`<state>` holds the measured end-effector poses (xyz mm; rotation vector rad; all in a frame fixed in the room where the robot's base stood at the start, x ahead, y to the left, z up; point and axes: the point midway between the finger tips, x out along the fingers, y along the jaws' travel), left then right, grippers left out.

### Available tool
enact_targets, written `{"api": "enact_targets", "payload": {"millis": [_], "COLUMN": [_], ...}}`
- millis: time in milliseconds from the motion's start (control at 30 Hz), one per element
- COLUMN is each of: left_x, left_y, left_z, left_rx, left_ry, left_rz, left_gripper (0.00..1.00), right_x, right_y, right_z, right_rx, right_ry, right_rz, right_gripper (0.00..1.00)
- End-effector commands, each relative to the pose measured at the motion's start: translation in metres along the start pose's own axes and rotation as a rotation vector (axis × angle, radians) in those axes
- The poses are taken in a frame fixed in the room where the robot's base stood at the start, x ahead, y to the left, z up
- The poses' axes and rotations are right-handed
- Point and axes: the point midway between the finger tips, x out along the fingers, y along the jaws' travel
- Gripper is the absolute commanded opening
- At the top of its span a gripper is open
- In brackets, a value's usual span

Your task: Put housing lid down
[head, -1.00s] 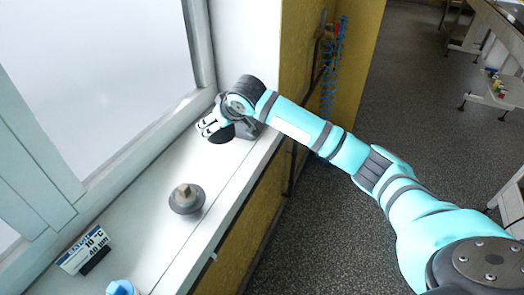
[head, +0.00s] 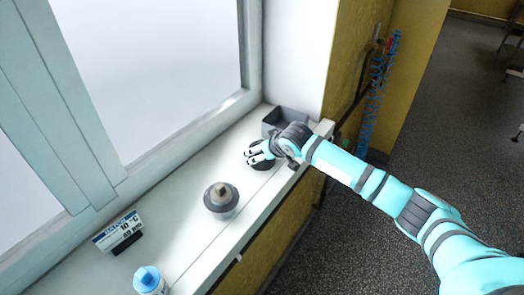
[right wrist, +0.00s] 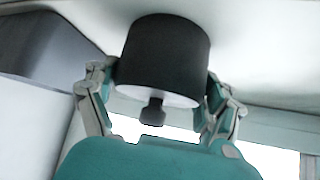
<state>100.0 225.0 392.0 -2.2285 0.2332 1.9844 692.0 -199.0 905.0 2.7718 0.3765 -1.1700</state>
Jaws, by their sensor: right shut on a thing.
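My right gripper (head: 256,154) is over the white sill, with its fingers closed around a dark round part that I take to be the housing lid (head: 262,164). In the right wrist view the housing lid (right wrist: 166,55) is a short black cylinder between the fingers of my right gripper (right wrist: 160,92). Its pale face and small dark knob point towards the palm. The lid is at or just above the sill; I cannot tell whether it touches. A grey round base with a brownish stub (head: 221,196) stands on the sill, apart from the lid. My left gripper is not in view.
A grey open box (head: 288,113) stands at the sill's far end, just behind the gripper. A small display sign (head: 118,232) and a blue-capped bottle (head: 149,281) stand on the near sill (head: 190,244). The window frame borders the left side. A blue coiled hose (head: 372,98) hangs beyond.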

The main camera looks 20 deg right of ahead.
Motion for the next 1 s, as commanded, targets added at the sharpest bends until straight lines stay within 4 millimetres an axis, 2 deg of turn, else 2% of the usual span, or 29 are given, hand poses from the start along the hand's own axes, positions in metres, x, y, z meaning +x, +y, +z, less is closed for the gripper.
{"api": "enact_targets", "payload": {"millis": [200,233,367,733,867,1000], "left_x": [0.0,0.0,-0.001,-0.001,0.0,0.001], "left_y": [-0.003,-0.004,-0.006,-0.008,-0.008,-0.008], "left_z": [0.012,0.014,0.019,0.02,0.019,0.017], "left_rx": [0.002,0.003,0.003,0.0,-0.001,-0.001], "left_ry": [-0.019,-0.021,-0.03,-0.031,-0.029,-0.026], "left_rz": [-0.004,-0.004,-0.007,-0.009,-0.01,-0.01], "left_gripper": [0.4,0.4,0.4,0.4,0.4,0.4], "right_x": [0.001,0.002,0.002,-0.005,-0.025,-0.056], "right_y": [0.0,0.0,0.0,0.001,0.0,0.0], "right_z": [0.001,0.001,0.001,-0.001,-0.001,-0.001], "right_rx": [0.001,0.001,0.001,0.0,-0.001,-0.001], "right_ry": [0.0,0.001,0.0,0.001,0.003,0.002], "right_rz": [-0.001,-0.001,-0.001,0.0,-0.001,-0.001], "right_gripper": [0.46,0.84,1.0,1.0,1.0,1.0]}}
